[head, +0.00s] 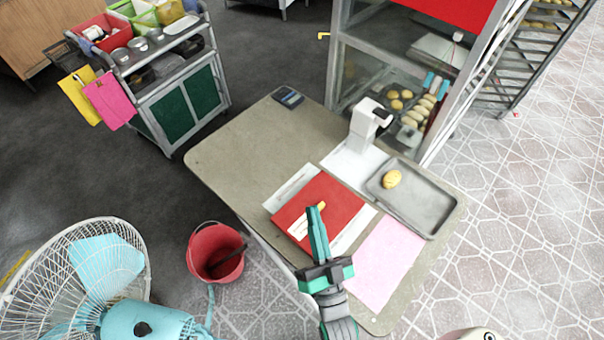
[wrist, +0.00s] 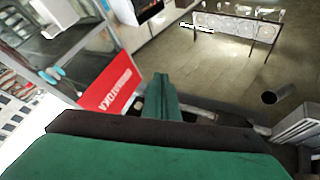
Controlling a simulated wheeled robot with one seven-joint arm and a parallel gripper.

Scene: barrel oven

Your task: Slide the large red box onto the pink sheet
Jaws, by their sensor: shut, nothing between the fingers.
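The large red box (head: 340,197) lies flat on the table, on a white sheet (head: 291,186) that shows at its left and right sides. It has a pale label near its front edge. The pink sheet (head: 377,266) lies flat on the table to the right and nearer, apart from the box. My gripper (head: 315,212) is shut and empty, its fingers overlapping the front part of the box in the head view. I cannot tell whether they touch it. The shut green fingers also show in the wrist view (wrist: 163,95); the box and pink sheet are not clearly seen there.
A grey tray (head: 440,206) with a yellow bun (head: 391,179) sits right of the box. A white device (head: 369,122) stands behind on the table (head: 235,150). The table's left part is mostly clear. A red bucket (head: 216,258) and a fan (head: 75,265) stand on the floor.

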